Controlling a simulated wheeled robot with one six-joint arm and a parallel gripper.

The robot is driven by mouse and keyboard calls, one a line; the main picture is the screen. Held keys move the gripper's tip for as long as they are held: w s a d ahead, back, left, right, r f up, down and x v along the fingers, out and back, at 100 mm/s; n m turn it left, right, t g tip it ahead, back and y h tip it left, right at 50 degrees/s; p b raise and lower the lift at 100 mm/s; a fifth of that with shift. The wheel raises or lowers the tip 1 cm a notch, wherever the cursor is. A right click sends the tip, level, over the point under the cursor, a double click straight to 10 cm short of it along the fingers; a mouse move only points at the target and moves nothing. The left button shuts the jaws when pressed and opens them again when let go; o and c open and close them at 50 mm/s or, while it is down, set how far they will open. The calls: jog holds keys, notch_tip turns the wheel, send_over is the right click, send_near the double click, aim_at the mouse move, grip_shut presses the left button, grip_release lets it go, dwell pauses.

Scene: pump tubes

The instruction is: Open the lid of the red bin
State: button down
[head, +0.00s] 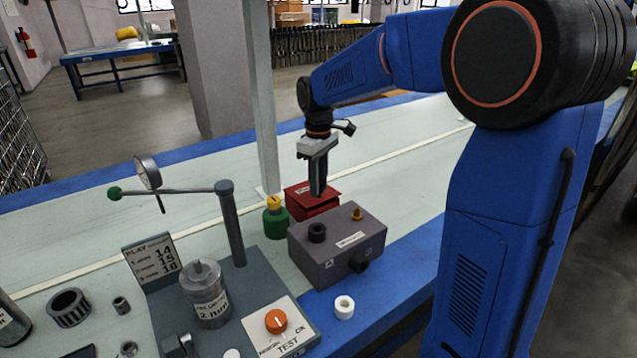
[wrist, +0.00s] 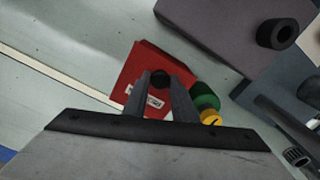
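The red bin (head: 314,211) stands on the bench behind the grey-purple box in the head view. Its flat red lid (head: 296,191) lies on top and appears closed. The lid fills the centre of the wrist view (wrist: 143,65), with a white label and a dark round knob (wrist: 160,78). My gripper (head: 318,190) points down over the lid. In the wrist view my gripper's two fingers (wrist: 162,82) are apart, with the knob between their tips. I see no clear contact with the knob. The fingertips partly hide the lid in the head view.
A green container with a yellow top (head: 275,218) stands close left of the bin. The grey-purple box (head: 337,243) with knobs is in front. A pale post (head: 261,110) rises behind. A test fixture (head: 232,300) stands at front left. The bench to the right is clear.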

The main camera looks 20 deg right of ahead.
jog(key=shift+w+a+r+g+h, duration=0.25)
jog(key=shift+w+r+g+h, duration=0.1)
jog(key=shift+w+r+g, duration=0.7)
jog(key=shift+w+a+r+g+h, duration=0.3)
jog(key=shift+w+r+g, duration=0.25)
jog(key=shift+r+g, duration=0.5)
jog(key=shift+f, duration=0.2)
jog(key=c, duration=1.5)
grip_release()
jog(key=shift+o, duration=0.2)
notch_tip(320, 180, up, 10)
